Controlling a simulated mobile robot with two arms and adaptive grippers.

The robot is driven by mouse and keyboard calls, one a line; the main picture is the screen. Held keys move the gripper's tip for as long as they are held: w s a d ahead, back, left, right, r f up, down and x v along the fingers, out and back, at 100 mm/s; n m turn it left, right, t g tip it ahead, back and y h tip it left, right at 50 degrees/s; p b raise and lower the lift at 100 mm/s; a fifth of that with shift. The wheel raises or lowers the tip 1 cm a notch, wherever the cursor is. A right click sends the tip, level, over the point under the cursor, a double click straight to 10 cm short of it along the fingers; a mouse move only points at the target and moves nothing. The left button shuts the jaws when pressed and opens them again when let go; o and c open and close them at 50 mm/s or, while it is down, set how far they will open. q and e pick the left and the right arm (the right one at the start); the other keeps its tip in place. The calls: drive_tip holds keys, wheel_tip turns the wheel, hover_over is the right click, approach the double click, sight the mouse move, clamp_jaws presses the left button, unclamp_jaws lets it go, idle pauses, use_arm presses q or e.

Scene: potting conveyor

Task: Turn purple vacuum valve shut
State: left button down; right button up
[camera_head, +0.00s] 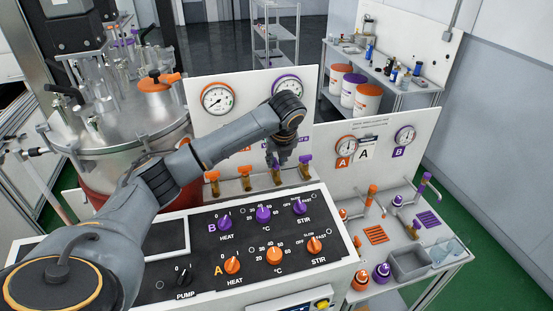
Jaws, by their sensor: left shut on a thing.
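My left arm reaches in from the left across the control panel. Its gripper (278,155) points down at the row of small valves behind the panel and is shut on a purple valve handle (276,168), mostly hidden by the fingers. The brass body of this valve (278,178) shows below. A second purple valve (305,160) stands just to the right, apart from the gripper. I cannot read which of the two is the vacuum valve. My right gripper is not in view.
Two orange valves (244,171) stand left of the gripper. The control panel (205,268) with orange and purple knobs lies in front. A white gauge board (240,131) rises behind. A steel vessel (120,130) stands at left, a sink bench (385,265) at right.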

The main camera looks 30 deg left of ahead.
use_arm(q)
drive_tip(key=shift+n, duration=0.3)
drive_tip(key=n+g, duration=0.1)
drive_tip(key=n, duration=0.2)
drive_tip(key=shift+w+d+y, duration=0.1)
drive_tip(key=shift+w+y, duration=0.05)
drive_tip(key=shift+y, duration=0.25)
drive_tip(key=n+g, duration=0.2)
drive_tip(key=n, duration=0.3)
drive_tip(key=shift+w, duration=0.1)
drive_tip(key=n, duration=0.2)
drive_tip(key=n+g, duration=0.1)
drive_tip(key=n, duration=0.1)
drive_tip(key=shift+w+g, duration=0.15)
drive_tip(key=shift+g, duration=0.15)
drive_tip(key=shift+n+g+h, duration=0.4)
drive_tip(key=shift+n+g, duration=0.1)
drive_tip(key=shift+n, duration=1.3)
drive_tip(key=c, duration=1.2)
unclamp_jaws()
